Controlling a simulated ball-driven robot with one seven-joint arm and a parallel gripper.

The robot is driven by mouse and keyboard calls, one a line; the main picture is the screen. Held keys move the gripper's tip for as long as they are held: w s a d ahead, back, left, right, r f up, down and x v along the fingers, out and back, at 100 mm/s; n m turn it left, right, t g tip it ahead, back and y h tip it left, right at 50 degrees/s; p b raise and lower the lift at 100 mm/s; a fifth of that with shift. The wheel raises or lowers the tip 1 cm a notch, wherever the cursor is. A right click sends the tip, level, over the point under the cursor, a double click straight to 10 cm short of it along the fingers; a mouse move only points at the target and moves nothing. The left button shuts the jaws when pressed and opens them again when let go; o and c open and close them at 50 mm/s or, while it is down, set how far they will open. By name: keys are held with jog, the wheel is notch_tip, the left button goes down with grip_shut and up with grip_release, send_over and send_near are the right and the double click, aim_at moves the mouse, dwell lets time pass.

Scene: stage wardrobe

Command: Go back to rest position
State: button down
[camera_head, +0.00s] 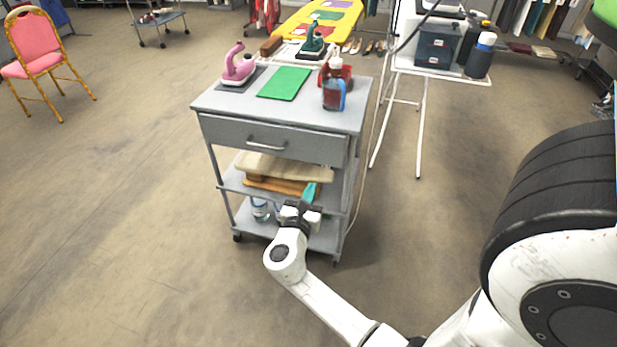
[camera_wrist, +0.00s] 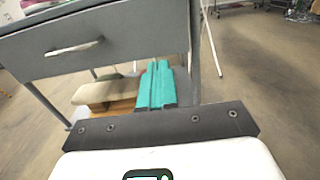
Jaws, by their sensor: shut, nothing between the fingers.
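My gripper (camera_head: 310,191) has teal fingers, which also show in the wrist view (camera_wrist: 157,85). They are pressed together, shut and empty. In the head view my white arm reaches out from the lower right, with the fingers pointing at the middle shelf of a grey trolley (camera_head: 215,103). The fingertips are in front of or just within the right part of the shelf opening, below the drawer (camera_head: 265,138). I cannot tell whether they touch anything.
Pale and brown boards (camera_head: 270,165) lie stacked on the shelf, close left of my fingers. The floor left of the trolley is clear. A white-legged table (camera_head: 420,130) stands behind right.

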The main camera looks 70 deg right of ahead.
jog(key=shift+a, duration=0.2)
jog(key=s+a+r+m+y+p, duration=0.1)
jog(key=s+a+m+y+p, duration=0.1)
jog(key=a+m+y, duration=0.4)
jog(key=s+a+r+m+y+p, duration=0.1)
jog(key=s+a+m+y+p, duration=0.2)
jog(key=a, duration=0.9)
jog(key=s+a+r+m+y+p, duration=0.2)
jog(key=a+m+y+p, duration=0.3)
jog(key=a+m+y, duration=0.3)
jog(key=shift+s+a+m+y, duration=0.4)
jog(key=shift+s+a+m, duration=0.25)
jog(key=shift+m, duration=0.25)
jog(key=shift+r, duration=0.1)
